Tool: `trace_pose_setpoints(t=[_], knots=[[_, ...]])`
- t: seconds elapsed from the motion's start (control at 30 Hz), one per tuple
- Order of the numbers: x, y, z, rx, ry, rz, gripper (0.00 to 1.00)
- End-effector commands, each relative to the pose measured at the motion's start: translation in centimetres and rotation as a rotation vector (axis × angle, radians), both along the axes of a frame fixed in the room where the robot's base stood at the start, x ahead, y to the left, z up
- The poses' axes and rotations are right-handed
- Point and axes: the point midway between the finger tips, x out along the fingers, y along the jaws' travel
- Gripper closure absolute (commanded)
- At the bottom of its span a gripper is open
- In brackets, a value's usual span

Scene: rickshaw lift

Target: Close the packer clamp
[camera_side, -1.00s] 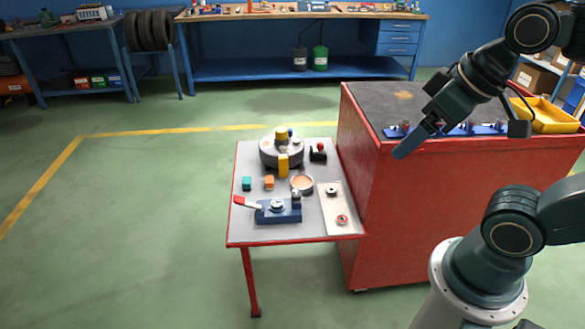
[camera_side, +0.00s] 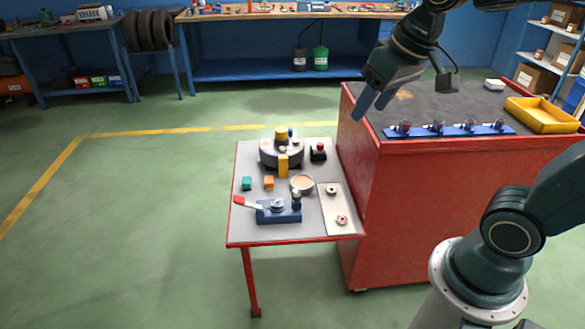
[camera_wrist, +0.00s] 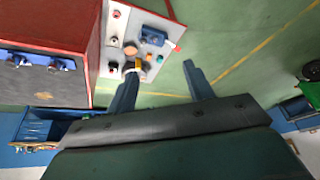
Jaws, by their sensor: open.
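The packer clamp looks to be the small blue fixture (camera_side: 278,213) near the front edge of the low grey side table, with a red-tipped lever (camera_side: 246,202) sticking out to its left. It also shows small in the wrist view (camera_wrist: 155,37), with the red tip (camera_wrist: 176,46) beside it. My gripper (camera_side: 370,108) is open and empty, high up by the left edge of the red cabinet top, well apart from the fixture. In the wrist view its two fingers (camera_wrist: 160,80) are spread with nothing between them.
The side table (camera_side: 247,228) also bears a round grey device (camera_side: 270,153), teal and orange blocks, a round dish (camera_side: 302,184) and a pale plate with rings (camera_side: 336,210). The red cabinet (camera_side: 430,190) stands taller to the right, with a blue rail (camera_side: 450,131) and yellow tray (camera_side: 543,117).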

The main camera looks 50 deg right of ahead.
Motion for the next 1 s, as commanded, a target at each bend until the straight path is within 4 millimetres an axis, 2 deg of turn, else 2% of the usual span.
trace_pose_setpoints(t=[0.1, 0.47, 0.77, 1.0], knots=[[2.7, -0.6, -0.3, 0.012, 0.029, -0.04, 0.48], [10.2, -2.7, -2.7, 0.044, 0.102, -0.155, 0.48], [16.1, -4.9, -6.6, 0.068, 0.162, -0.254, 0.48], [20.3, -6.8, -10.8, 0.087, 0.209, -0.334, 0.48]])
